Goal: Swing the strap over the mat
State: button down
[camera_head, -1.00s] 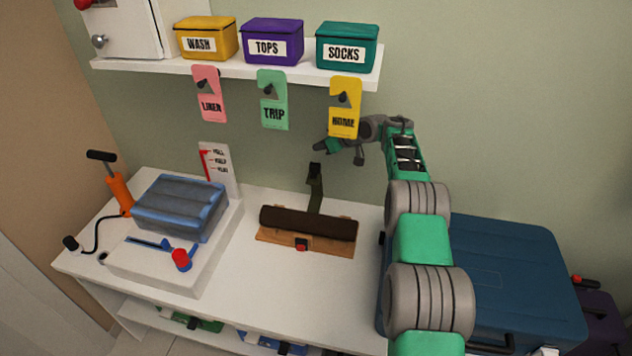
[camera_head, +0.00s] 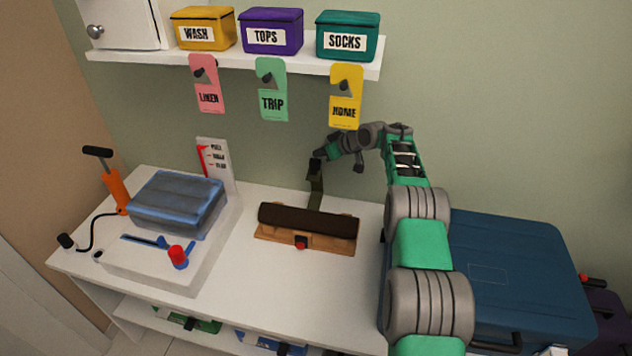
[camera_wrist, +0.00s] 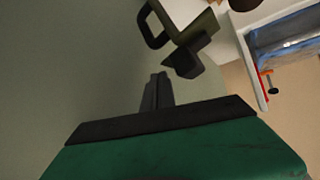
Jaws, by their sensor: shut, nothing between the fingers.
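The mat (camera_head: 308,220) is a dark brown roll lying on a wooden base (camera_head: 345,246) with a red button at its front. The olive strap (camera_head: 316,190) stands upright behind the mat, with a dark end at its top. In the wrist view the strap (camera_wrist: 205,28) has a black loop and a dark block at its end. My gripper (camera_head: 319,157) is at the strap's top end. In the wrist view its narrow dark fingers (camera_wrist: 158,90) are together and empty, just beside the dark block. I cannot tell whether they touch it.
A white shelf (camera_head: 150,58) with labelled boxes and hanging tags is above. A blue suitcase (camera_head: 510,270) stands at right, beside my arm. A blue bag (camera_head: 178,203) on a white device and an orange pump (camera_head: 117,190) are at left. The table in front of the mat is clear.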

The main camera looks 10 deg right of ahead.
aim_at(317, 162)
jog(key=shift+s+a+f+b, duration=0.1)
jog(key=shift+s+a+b, duration=0.2)
jog(key=shift+s+b, duration=0.45)
jog(key=shift+s+a+b, duration=0.35)
jog(key=shift+s+b, duration=0.3)
jog(key=shift+s, duration=0.1)
jog(key=shift+s+a+f+b, duration=0.1)
jog(key=shift+s+a+b, duration=0.2)
jog(key=shift+s+b, duration=0.45)
jog(key=s+a+b, duration=0.4)
jog(key=s+b, duration=0.1)
jog(key=s, duration=0.4)
jog(key=shift+s, duration=0.25)
jog(key=shift+r, duration=0.15)
notch_tip(317, 162, up, 7)
jog(key=p, duration=0.3)
